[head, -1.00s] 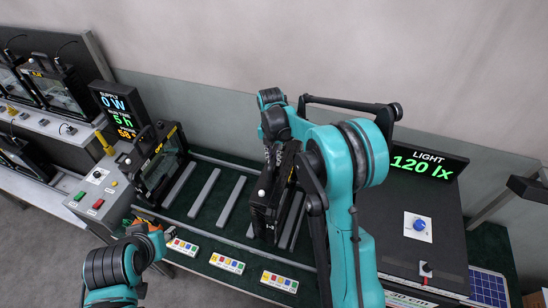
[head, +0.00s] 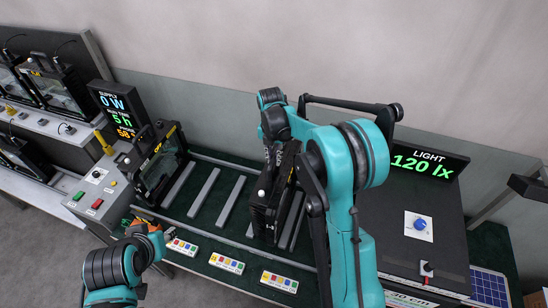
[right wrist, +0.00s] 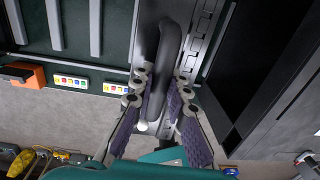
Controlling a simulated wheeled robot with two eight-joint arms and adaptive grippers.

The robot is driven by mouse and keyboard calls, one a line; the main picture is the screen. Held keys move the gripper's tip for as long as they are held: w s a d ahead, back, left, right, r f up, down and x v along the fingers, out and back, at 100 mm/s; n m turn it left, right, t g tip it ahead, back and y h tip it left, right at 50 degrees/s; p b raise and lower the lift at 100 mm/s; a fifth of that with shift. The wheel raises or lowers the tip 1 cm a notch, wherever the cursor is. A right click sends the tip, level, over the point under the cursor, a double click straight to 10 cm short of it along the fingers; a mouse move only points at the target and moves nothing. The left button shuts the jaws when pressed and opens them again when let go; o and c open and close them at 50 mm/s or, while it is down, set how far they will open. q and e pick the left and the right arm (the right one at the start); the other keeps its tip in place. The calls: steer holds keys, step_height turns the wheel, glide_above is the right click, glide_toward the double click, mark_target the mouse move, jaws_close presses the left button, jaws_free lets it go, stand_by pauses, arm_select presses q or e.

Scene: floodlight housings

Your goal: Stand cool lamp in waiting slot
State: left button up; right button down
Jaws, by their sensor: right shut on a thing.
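A black floodlight lamp (head: 264,212) is upright over the right part of the dark green slotted bench, partly hidden by my right arm. My right gripper (right wrist: 161,92) is shut on its dark handle (right wrist: 167,45), seen from above in the right wrist view. Whether the lamp's foot rests on the bench or hangs just above it is hidden. Grey rails (head: 204,192) divide the bench into slots. Another lamp (head: 158,165) stands at the bench's left end, its display in yellow. My left gripper (head: 158,236) is low at the left, empty-looking, its jaws unclear.
Labels with coloured squares (head: 227,263) line the bench's front. A control box with buttons (head: 97,190) and a supply display (head: 118,110) stand left. Middle slots are empty.

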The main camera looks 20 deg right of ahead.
mark_target(275, 168)
steer(key=shift+s+d+f+b, duration=0.1)
steer(key=shift+d+f+b, duration=0.05)
steer(key=shift+f+b, duration=2.85)
stand_by(3.8)
steer(key=c, duration=1.5)
jaws_free()
steer(key=shift+o, duration=0.4)
steer(key=shift+s, duration=0.15)
steer(key=shift+f, duration=0.1)
steer(key=shift+r, duration=0.4)
steer(key=r, duration=1.1)
steer(key=shift+a+r, duration=0.2)
steer(key=shift+a, duration=0.05)
